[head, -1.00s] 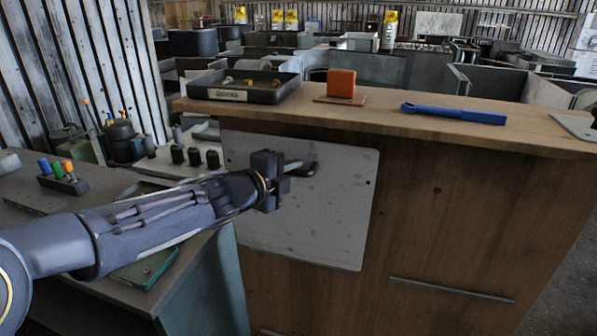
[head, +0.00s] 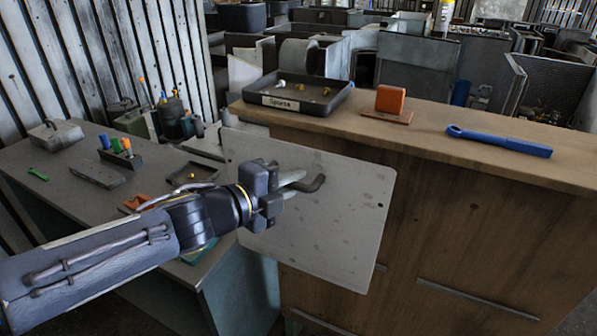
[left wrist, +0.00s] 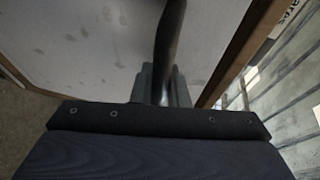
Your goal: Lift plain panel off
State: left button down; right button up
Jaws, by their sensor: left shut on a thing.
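The plain panel (head: 330,225) is a flat grey sheet with a dark handle (head: 312,184) and a small hole near its right edge. It is tilted and hangs in front of the wooden housing (head: 480,240), its left part overlapping the side bench. My left gripper (head: 298,182) is shut on the handle. In the left wrist view the handle (left wrist: 168,45) runs between the fingers, with the panel's pale face (left wrist: 90,45) behind it. My right gripper is not in view.
On the housing's top are a black tray (head: 262,110) labelled Spares, an orange block (head: 390,100) and a blue wrench (head: 500,140). The left bench (head: 60,180) holds pens, a grey box (head: 56,135) and small trays. A ledge strip (head: 478,299) shows on the housing front.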

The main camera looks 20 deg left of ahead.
pick_arm(q)
jog(key=s+p, duration=0.2)
jog(key=s, duration=0.3)
jog(key=shift+s+a+r+p, duration=0.1)
jog(key=shift+p, duration=0.2)
